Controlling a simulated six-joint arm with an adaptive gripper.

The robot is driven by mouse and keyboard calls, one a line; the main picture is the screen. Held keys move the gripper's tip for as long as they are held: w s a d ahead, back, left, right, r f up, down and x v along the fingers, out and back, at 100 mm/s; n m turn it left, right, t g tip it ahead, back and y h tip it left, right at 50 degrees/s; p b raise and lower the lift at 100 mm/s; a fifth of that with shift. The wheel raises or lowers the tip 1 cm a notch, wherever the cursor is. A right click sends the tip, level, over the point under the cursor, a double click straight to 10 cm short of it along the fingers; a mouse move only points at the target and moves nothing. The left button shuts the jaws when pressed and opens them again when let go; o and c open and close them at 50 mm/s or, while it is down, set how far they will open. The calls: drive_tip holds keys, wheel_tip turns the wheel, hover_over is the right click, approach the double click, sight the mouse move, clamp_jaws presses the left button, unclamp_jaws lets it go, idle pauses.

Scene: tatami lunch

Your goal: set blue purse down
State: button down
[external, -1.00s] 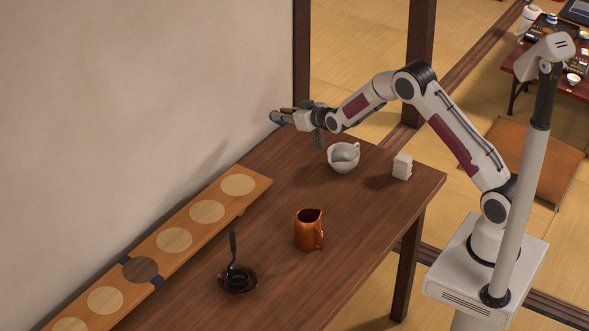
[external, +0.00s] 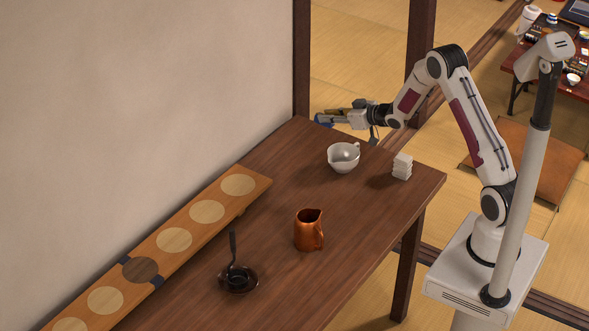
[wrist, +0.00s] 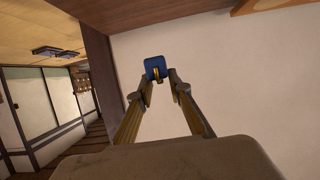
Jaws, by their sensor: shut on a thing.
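The blue purse (wrist: 154,66) is a small dark blue thing with a yellowish clasp, held between the fingertips of my gripper (wrist: 160,76) in the wrist view. The purse appears in the air, apart from the tabletop. Its underside is hidden.
A board with round pads (external: 205,212) runs along the wall.

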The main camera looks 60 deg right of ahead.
drive_tip(key=s+a+n+y, duration=0.2)
drive_tip(key=s+a+y, duration=0.15)
drive_tip(key=s, duration=0.85)
drive_tip(key=s+a+n+y, duration=0.2)
drive_tip(key=s+a+n, duration=0.15)
drive_tip(key=s, duration=0.85)
drive_tip(key=shift+m+g, duration=0.45)
drive_tip(key=shift+g, duration=0.05)
drive_tip(key=shift+w+a+f, duration=0.1)
drive_tip(key=shift+f, duration=1)
drive_tip(key=shift+a+f, duration=0.1)
drive_tip(key=shift+f, duration=0.95)
drive_tip(key=shift+f, duration=2.9)
drive_tip(key=shift+f, duration=0.1)
drive_tip(key=shift+f, duration=2)
drive_tip(key=shift+f, duration=0.1)
